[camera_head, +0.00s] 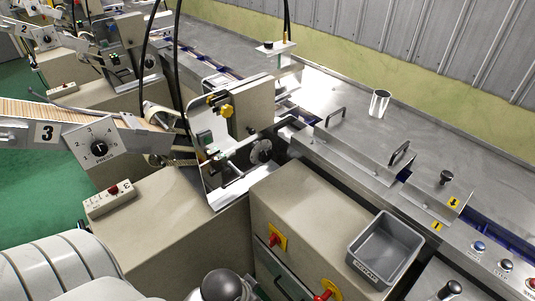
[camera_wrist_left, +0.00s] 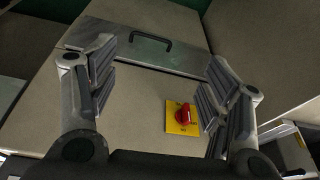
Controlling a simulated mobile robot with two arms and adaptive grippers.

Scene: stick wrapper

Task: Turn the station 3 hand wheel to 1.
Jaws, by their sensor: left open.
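My left gripper (camera_wrist_left: 158,85) is open and empty in the left wrist view, in front of a beige cabinet face and away from the hand wheel. My right gripper is not in view.
A red switch on a yellow plate (camera_head: 276,237) is on the cabinet front; it also shows in the left wrist view (camera_wrist_left: 184,116). A grey bin (camera_head: 385,250) stands at the right. A control box (camera_head: 109,199) is below the hand wheel. Black cables hang above the machine.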

